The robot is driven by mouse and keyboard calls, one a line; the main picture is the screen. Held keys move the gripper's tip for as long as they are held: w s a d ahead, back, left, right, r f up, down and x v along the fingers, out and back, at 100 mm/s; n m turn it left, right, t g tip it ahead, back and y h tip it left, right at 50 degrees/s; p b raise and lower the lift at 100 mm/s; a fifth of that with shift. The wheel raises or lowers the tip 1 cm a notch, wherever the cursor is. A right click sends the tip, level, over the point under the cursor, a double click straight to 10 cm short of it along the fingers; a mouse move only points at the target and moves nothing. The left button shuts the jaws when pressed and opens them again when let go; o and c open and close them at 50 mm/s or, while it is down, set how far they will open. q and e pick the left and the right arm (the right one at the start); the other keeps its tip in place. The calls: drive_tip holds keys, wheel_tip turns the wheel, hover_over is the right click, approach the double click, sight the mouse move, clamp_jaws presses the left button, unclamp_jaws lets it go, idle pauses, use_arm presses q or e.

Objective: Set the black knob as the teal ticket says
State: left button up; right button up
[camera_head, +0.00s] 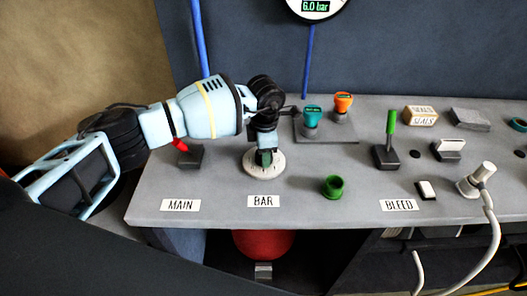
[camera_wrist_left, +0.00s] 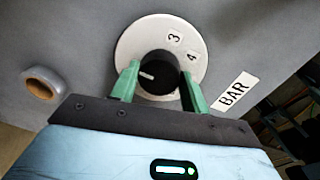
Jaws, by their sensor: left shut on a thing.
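The black knob (camera_wrist_left: 158,72) sits at the centre of a round white dial (camera_wrist_left: 128,48), above the BAR label (camera_head: 263,201). Its short white mark points left in the left wrist view, away from the visible 3 and 4; other numbers are hidden or cannot be read. My left gripper (camera_wrist_left: 157,84) has its green fingers on both sides of the knob and is shut on it. In the head view the gripper (camera_head: 265,157) comes down onto the dial (camera_head: 276,167) and hides the knob. A teal-topped piece (camera_head: 312,117) has a small face too small to read; I cannot make out a teal ticket.
An orange-topped piece (camera_head: 343,101) stands beside the teal one. A round gauge (camera_head: 320,8) reads 6.0 bar. A red-tipped lever stands on a dark block (camera_head: 190,157) by MAIN.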

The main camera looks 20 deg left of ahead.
use_arm(q)
drive_tip(key=shift+r, duration=0.1)
idle(0.5)
drive_tip(key=o, duration=1)
drive_tip(key=r, duration=0.7)
drive_tip(key=shift+s+d+r, duration=0.1)
drive_tip(key=shift+s+r, duration=0.1)
drive_tip(key=shift+r, duration=0.15)
